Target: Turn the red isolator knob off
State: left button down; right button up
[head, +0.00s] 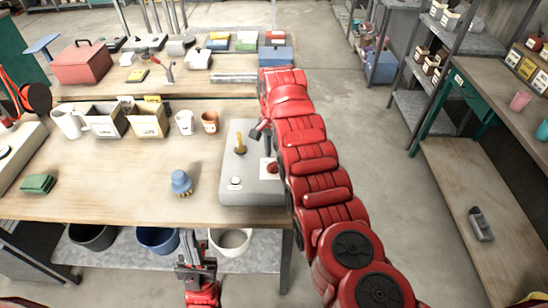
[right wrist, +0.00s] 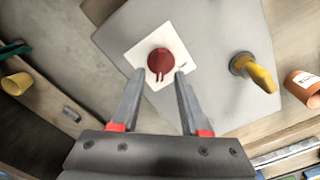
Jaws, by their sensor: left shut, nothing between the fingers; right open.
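The red isolator knob (head: 271,168) is on a white square plate on the grey box (head: 237,165), partly hidden by my right arm. In the right wrist view the round red knob (right wrist: 161,61) sits on its white plate (right wrist: 135,48), just beyond and between my right fingertips. My right gripper (right wrist: 160,74) is open and empty, one finger on each side of the knob's near edge; I cannot tell if either touches it. In the head view the right gripper (head: 259,130) shows only partly beside the arm. My left gripper (head: 193,243) is shut and empty, low in front of the table.
A yellow lever (head: 240,144) and a white button (head: 235,182) are also on the grey box. The yellow lever (right wrist: 257,74) stands right of the gripper in the wrist view. A blue knobbed item (head: 181,182), cups and boxes share the table (head: 120,200).

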aim_at(274, 163)
jog(key=shift+f, duration=1.7)
grip_shut()
